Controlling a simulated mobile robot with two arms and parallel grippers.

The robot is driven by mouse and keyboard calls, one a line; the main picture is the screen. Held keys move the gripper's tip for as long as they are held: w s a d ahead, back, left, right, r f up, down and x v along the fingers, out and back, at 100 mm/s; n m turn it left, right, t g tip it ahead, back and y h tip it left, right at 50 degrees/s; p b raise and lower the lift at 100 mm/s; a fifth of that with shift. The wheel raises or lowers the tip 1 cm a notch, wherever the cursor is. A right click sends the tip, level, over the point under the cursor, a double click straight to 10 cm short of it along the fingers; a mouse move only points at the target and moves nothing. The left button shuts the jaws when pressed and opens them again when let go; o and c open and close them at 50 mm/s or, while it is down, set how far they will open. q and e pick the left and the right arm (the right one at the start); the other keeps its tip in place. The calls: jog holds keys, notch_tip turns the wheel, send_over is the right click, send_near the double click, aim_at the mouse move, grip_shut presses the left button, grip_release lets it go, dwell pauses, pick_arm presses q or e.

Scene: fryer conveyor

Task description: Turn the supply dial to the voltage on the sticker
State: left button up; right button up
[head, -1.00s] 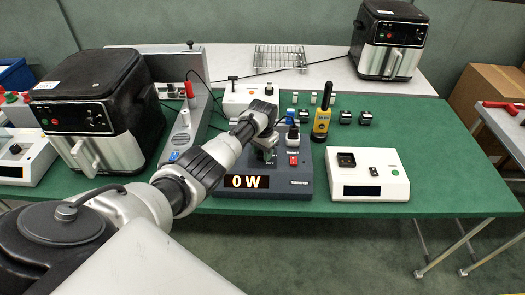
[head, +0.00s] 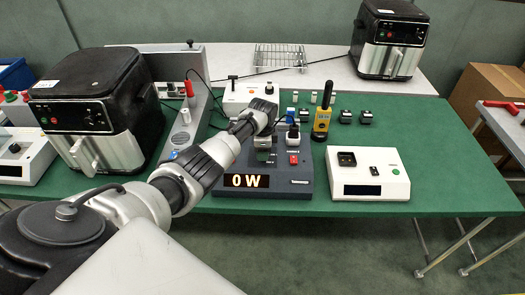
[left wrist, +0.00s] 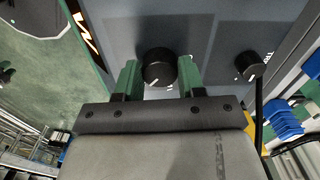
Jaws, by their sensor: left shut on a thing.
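The dark grey supply box (head: 228,198) stands on the green table with a lit display (head: 246,181) reading 0 W. In the left wrist view, a round black dial (left wrist: 158,66) with a white pointer mark sits on its panel. My left gripper (left wrist: 159,77) is shut on this dial, one green finger at each side. In the head view, the left gripper (head: 264,143) is over the box's rear part and hides the dial. I cannot make out a voltage sticker. My right gripper is not in view.
A second black knob (left wrist: 250,65) sits on the same panel, beside a cable. A red switch (head: 293,159) is on the box. A black-and-silver fryer (head: 95,110) stands left of my arm.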

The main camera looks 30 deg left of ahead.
pick_arm(q)
jog(key=shift+w+r+m, duration=0.1)
jog(key=shift+m, duration=0.9)
jog(key=o, duration=0.9)
jog(key=shift+o, duration=0.2)
notch_tip(320, 180, up, 11)
jog(key=b, duration=0.1)
jog(key=shift+d+f, duration=0.1)
jog(key=shift+f, duration=0.15)
